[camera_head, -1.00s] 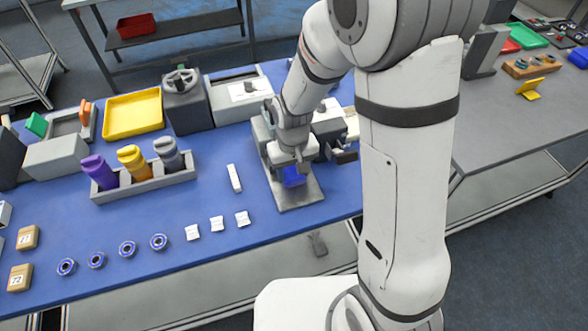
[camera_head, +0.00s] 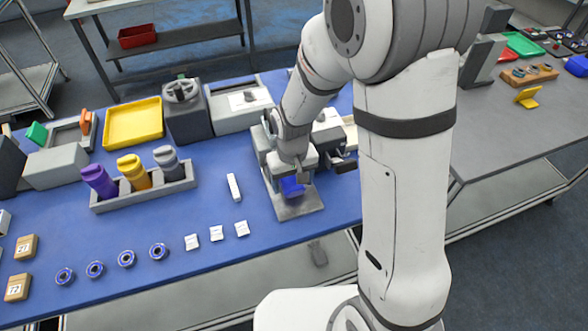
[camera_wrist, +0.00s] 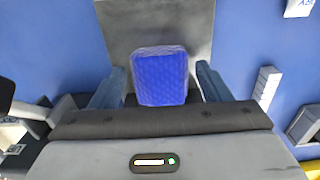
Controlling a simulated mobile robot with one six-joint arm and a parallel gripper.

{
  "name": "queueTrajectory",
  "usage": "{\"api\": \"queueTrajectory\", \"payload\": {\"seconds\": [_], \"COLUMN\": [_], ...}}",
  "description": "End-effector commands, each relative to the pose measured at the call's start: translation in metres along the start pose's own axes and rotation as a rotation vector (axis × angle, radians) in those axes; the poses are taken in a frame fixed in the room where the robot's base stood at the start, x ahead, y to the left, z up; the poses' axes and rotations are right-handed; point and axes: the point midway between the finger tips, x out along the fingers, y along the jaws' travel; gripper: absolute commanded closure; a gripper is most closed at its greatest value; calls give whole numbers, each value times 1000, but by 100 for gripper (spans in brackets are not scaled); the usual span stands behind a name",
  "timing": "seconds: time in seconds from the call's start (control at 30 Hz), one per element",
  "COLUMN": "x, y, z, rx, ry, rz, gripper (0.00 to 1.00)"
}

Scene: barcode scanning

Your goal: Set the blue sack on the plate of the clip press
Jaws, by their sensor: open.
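The blue sack (camera_wrist: 160,76) lies on the grey plate of the clip press (camera_wrist: 160,22) in the wrist view. My gripper (camera_wrist: 163,88) is open, with one finger on each side of the sack and a gap visible on both sides. In the head view my gripper (camera_head: 292,172) is over the press, and the sack (camera_head: 291,188) shows just below it on the plate (camera_head: 298,207). Part of the press body is hidden behind my arm.
A white stick (camera_head: 234,187) lies left of the press. Several white packets (camera_head: 217,233) and blue-rimmed rings (camera_head: 126,258) lie near the table's front edge. A grey rack (camera_head: 146,194) holds purple, yellow and grey bottles. A yellow tray (camera_head: 133,122) stands farther back.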

Motion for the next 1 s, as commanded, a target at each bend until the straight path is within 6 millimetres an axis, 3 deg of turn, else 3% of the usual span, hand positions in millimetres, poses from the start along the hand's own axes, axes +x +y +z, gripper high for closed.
{"api": "queueTrajectory", "payload": {"seconds": [0.17, 0.5, 0.7, 0.87, 1.0], "x": [-26, -96, -117, -122, -132], "y": [0, 0, -1, 0, 10], "z": [-2, -1, 0, 1, 10], "rx": [0, -1, -1, 0, 21], "ry": [7, 6, 2, 1, 25], "rz": [0, 0, 0, 0, -1], "gripper": [30, 30, 30, 30, 30]}}
